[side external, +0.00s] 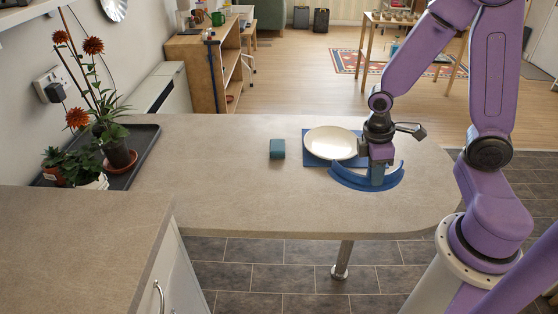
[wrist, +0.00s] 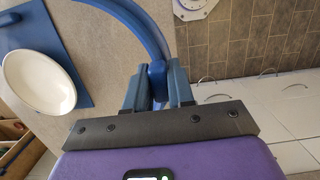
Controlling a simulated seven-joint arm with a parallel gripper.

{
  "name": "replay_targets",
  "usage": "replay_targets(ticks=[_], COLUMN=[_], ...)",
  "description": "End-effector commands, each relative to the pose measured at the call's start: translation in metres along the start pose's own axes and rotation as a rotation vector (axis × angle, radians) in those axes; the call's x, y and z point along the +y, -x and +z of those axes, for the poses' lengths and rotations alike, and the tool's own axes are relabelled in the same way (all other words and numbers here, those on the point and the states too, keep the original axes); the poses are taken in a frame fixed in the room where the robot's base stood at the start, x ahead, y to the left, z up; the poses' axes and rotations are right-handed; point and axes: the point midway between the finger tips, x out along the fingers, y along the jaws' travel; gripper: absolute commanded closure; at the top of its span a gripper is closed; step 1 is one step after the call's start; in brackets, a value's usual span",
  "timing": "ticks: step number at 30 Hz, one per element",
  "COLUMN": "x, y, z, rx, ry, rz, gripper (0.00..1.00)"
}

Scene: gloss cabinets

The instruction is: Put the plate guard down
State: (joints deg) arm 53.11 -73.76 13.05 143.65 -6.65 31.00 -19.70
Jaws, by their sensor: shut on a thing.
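The plate guard is a blue curved band (side external: 345,181). It is in front of and to the right of the white oval plate (side external: 331,143) in the side external view, low over the counter near its front edge. I cannot tell whether it touches the counter. My gripper (side external: 378,172) points down and is shut on the guard's middle. In the wrist view the guard (wrist: 143,24) curves up and left from between the fingers (wrist: 157,86), and the plate (wrist: 39,81) lies to the left, apart from it. The plate rests on a blue mat (side external: 311,158).
A small teal block (side external: 277,149) sits on the counter (side external: 220,170) left of the mat. Potted plants stand on a dark tray (side external: 140,150) at the far left. The counter between tray and block is clear. The front edge drops to a tiled floor (side external: 270,258).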

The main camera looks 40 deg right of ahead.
Motion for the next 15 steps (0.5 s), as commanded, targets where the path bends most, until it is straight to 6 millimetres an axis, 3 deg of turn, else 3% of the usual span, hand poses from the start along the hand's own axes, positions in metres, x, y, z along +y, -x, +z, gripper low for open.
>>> replay_targets(ticks=[7, 15], x=[-0.024, -0.019], y=[-0.009, -0.015], z=[0.006, 0.001], rx=[-0.005, -0.006], ry=[-0.019, -0.025], rz=[0.000, 0.000], gripper=[1.00, 1.00])
